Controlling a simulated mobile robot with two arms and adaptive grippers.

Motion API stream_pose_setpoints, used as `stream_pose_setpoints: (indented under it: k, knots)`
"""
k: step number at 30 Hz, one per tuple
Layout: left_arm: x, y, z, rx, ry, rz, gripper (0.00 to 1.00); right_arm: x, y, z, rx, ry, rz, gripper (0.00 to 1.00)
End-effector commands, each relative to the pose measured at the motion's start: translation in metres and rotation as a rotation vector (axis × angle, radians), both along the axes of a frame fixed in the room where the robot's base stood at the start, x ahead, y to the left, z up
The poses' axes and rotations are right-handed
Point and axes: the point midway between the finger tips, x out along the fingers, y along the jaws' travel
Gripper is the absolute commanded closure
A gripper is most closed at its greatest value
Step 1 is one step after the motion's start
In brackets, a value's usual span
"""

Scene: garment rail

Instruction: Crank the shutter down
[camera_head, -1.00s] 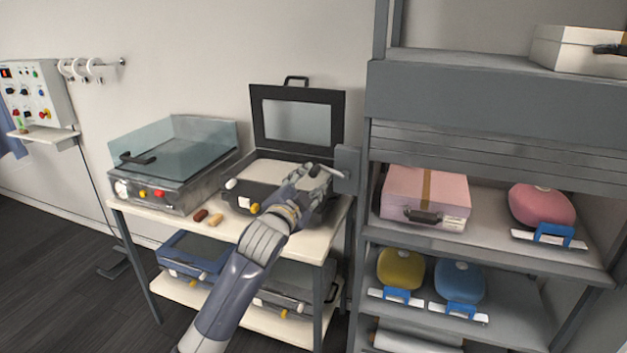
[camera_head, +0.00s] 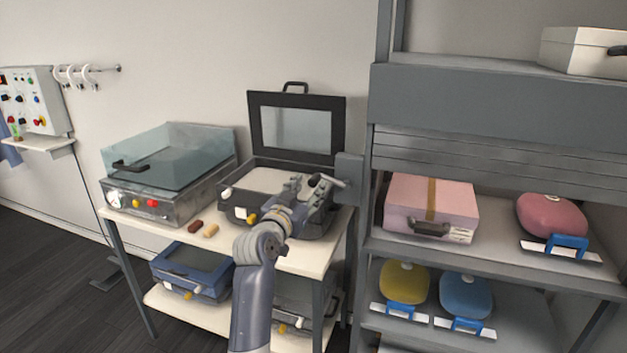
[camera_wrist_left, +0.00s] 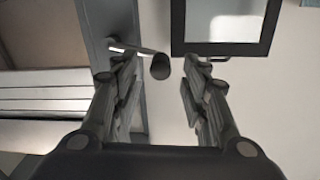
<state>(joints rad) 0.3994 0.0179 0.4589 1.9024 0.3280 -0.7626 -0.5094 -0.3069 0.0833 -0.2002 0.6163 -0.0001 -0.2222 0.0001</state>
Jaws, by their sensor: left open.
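The grey slatted shutter (camera_head: 490,155) hangs partly lowered from its housing on the shelf rack, above the pink goods. Its crank box (camera_head: 349,178) sits on the rack's left post, with a crank handle (camera_head: 326,181) pointing left. My left gripper (camera_head: 306,190) is open just left of the handle. My right gripper is not in view.
Left of the rack, a table (camera_head: 270,258) carries a machine with a raised dark lid (camera_head: 296,127) behind my gripper and a glass-covered machine (camera_head: 170,170).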

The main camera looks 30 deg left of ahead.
Motion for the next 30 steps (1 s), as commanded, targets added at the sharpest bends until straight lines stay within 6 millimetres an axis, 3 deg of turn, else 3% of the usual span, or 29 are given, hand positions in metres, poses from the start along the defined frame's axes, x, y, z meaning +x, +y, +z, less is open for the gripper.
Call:
stream_pose_setpoints:
  k: [9,22,27,28,30]
  knots:
    - [0.036,0.008,0.001,0.001,0.0,0.0,0.59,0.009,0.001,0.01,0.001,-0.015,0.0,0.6]
    - [0.042,0.009,0.0,0.003,0.0,0.001,0.59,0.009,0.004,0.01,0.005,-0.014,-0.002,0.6]
    - [0.042,0.009,0.0,0.003,0.001,0.001,0.95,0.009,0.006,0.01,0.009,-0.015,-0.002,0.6]
    - [0.042,0.009,0.0,0.003,0.001,0.001,1.0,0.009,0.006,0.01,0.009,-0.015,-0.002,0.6]
    - [0.042,0.009,0.0,0.002,0.0,0.0,1.0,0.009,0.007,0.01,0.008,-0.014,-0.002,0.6]
